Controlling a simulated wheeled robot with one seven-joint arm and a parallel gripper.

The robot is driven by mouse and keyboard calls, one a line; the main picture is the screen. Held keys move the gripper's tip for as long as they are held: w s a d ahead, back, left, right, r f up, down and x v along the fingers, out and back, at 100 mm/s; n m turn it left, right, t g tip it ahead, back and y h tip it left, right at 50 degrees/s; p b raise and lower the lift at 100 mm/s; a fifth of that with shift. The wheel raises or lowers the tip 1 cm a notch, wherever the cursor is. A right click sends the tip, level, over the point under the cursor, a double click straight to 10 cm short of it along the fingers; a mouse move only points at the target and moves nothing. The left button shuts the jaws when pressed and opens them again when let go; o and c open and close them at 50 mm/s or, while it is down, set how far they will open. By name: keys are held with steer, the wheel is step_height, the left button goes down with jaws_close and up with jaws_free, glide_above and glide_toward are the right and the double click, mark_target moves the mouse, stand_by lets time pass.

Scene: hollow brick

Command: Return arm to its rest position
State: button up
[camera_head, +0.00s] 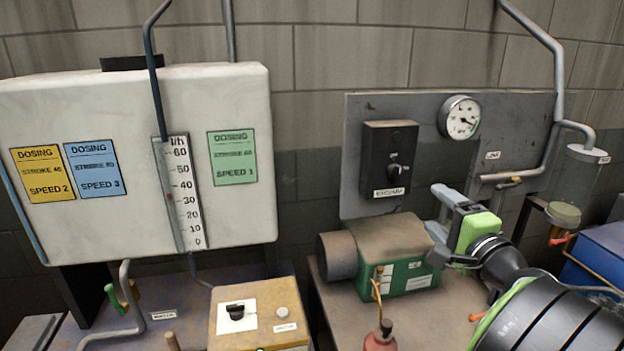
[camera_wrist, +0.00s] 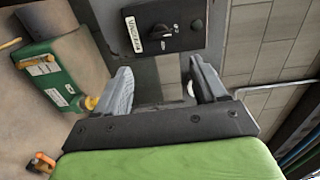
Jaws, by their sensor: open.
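My gripper (camera_head: 440,209) is at the right of the head view, in front of the grey panel and just right of the green motor (camera_head: 392,255). In the wrist view my gripper (camera_wrist: 160,90) shows its two fingers apart, with nothing held between them. Beyond the fingers is the black switch box (camera_wrist: 165,32) with its rotary knob. The same switch box (camera_head: 390,160) is on the panel in the head view, with its knob pointing upward. My arm reaches in from the lower right corner.
A white tank (camera_head: 110,130) with coloured dosing cards stands left. A control box with a black knob (camera_head: 235,312) sits below it. A pressure gauge (camera_head: 460,117) and grey pipes are on the wall side. A blue box (camera_head: 603,250) is at far right.

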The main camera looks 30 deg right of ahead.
steer(key=w+a+f+n+g+y, duration=0.25)
steer(key=a+n, duration=0.25)
steer(key=a, duration=0.5)
steer(key=w+a+f+n+g+y, duration=0.2)
steer(key=w+a+f+n+y, duration=0.25)
steer(key=a, duration=0.45)
steer(key=s+a+f+n+g, duration=0.3)
steer(key=s+a+n, duration=0.25)
steer(key=a, duration=0.25)
steer(key=s+a+f+n+g, duration=0.2)
steer(key=s+n, duration=0.1)
steer(key=s, duration=0.2)
steer(key=s+a+f+n+g+h, duration=0.1)
steer(key=s+a+f+n+g, duration=0.1)
steer(key=s, duration=0.4)
steer(key=shift+f+n, duration=0.45)
steer(key=shift+n, duration=0.25)
